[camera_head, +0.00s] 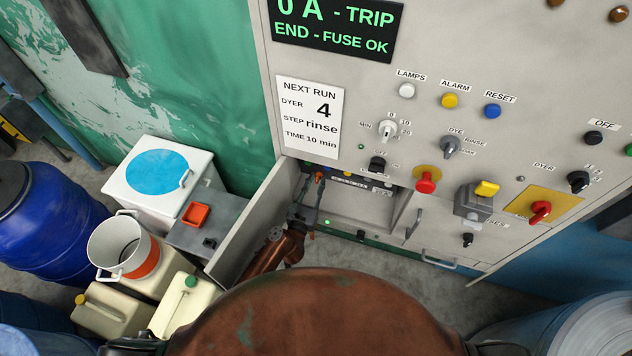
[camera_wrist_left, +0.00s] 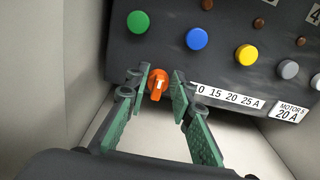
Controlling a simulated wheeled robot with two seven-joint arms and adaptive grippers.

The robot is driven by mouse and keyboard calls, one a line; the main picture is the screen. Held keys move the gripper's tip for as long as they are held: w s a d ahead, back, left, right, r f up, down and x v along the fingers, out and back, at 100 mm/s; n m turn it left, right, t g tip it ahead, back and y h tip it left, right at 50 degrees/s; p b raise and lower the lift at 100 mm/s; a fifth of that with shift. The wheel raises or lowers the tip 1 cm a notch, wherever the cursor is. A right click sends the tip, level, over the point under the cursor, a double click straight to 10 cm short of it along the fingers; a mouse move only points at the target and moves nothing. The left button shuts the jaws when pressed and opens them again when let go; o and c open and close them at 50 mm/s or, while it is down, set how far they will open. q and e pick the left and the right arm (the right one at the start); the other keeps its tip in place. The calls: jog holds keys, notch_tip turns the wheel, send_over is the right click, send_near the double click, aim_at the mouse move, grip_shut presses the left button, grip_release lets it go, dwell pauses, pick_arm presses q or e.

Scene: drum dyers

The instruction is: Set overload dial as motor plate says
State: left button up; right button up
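The orange overload dial (camera_wrist_left: 158,84) sits on a dark panel inside the open cabinet compartment; it also shows small in the head view (camera_head: 319,177). Its grip points down in the left wrist view; which number it is set to I cannot tell. A white scale strip (camera_wrist_left: 232,96) reads about 10, 15, 20, 25 A. The motor plate (camera_wrist_left: 289,113) reads "MOTOR 5 20 A". My left gripper (camera_wrist_left: 159,76) is open, its green-padded fingers either side of the dial with visible gaps; the head view shows it inside the compartment (camera_head: 304,204). My right gripper is not in view.
Green (camera_wrist_left: 138,22), blue (camera_wrist_left: 196,39) and yellow (camera_wrist_left: 246,54) buttons are near the dial. The open cabinet door (camera_head: 255,222) stands left of my left arm. A sign (camera_head: 335,30) reads "0 A - TRIP". Containers, including a white bucket (camera_head: 118,245), stand on the left.

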pick_arm(q)
grip_shut()
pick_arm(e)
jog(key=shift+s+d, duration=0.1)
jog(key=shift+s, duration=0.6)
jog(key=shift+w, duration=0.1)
